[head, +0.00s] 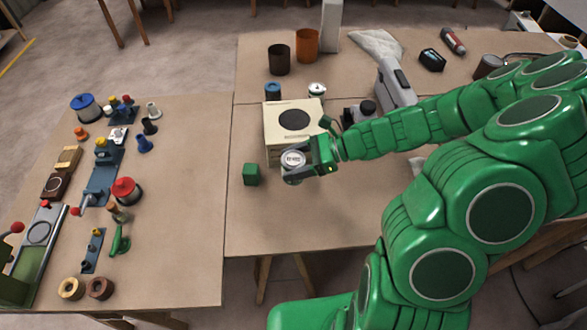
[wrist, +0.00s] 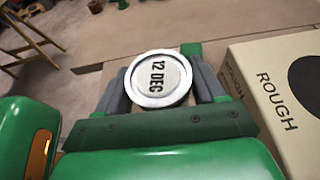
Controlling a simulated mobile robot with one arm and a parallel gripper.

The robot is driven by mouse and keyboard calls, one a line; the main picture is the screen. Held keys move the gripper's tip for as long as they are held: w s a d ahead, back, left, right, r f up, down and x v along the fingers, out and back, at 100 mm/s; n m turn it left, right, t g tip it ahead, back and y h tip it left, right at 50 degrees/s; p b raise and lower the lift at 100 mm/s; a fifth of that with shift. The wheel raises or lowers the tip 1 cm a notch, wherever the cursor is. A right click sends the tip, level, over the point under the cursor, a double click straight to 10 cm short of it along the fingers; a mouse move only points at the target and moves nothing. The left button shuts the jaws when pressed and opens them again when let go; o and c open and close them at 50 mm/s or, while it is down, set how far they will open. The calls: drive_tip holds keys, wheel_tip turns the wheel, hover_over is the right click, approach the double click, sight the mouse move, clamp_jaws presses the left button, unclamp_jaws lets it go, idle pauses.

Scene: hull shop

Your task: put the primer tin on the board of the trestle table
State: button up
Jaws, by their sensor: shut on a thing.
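My gripper (head: 304,168) is shut on a round tin (head: 292,158) with a pale lid and silver rim. In the wrist view, the tin (wrist: 158,80) sits between the two grey fingers, its lid reading "12 DEC"; no word "primer" can be read. The tin is in front of a cream box over the brown board (head: 300,220) of the trestle table, whose wooden legs show below. I cannot tell whether the tin's base touches the board. A second tin with a whitish lid (head: 317,89) stands behind the box.
The cream box (head: 284,150), marked "ROUGH", is close beside my gripper. A green cube (head: 251,174) lies to the left. The board's front left is clear. A separate left table (head: 185,220) holds tools and small parts. Dark and orange cups (head: 307,46) stand behind.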

drive_tip(key=shift+r, duration=0.5)
